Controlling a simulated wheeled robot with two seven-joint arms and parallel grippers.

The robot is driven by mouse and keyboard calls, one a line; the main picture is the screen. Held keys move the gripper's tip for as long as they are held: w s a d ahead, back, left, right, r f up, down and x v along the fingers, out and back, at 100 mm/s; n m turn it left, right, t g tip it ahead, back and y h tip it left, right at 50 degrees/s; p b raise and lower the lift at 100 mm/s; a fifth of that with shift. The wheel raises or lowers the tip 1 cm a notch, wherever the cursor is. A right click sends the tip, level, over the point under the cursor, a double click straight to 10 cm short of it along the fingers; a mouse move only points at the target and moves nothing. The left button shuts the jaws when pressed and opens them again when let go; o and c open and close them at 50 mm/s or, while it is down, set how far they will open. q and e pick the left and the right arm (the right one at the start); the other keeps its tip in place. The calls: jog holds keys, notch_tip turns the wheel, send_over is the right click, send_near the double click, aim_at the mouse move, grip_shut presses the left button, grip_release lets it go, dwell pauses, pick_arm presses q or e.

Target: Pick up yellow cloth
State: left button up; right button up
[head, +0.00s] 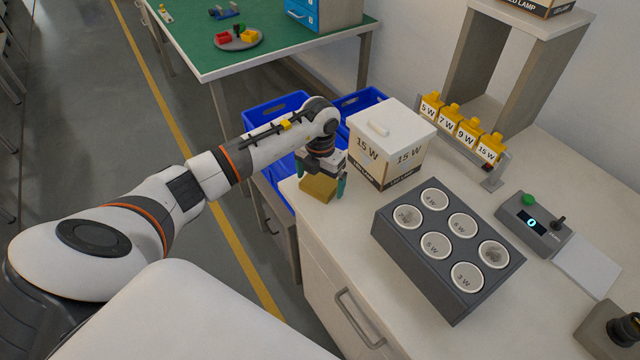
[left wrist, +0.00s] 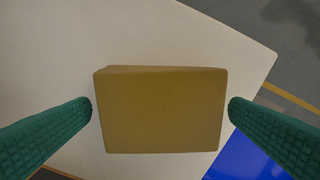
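The yellow cloth (head: 318,187) is a folded, block-like mustard piece lying on the light bench top near its left corner. In the left wrist view the cloth (left wrist: 160,112) fills the middle of the picture. My left gripper (head: 322,185) is over the cloth, pointing down. Its green fingers are spread open, one on each side of the cloth; the wrist view (left wrist: 160,106) shows a small gap at both sides. My right gripper is in neither view.
A white-lidded 15 W box (head: 398,142) stands just behind the left gripper. A dark tray (head: 450,290) with several round lamp faces lies to the right. Blue crates (head: 262,115) stand beyond the bench's left edge. A control box (head: 535,225) is further right.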

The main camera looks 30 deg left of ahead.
aim_at(320, 182)
pick_arm(q)
jog(key=c, duration=1)
jog(key=shift+r, duration=0.1)
notch_tip(320, 182, up, 10)
jog(key=shift+f+b, duration=0.1)
jog(key=shift+b, duration=0.6)
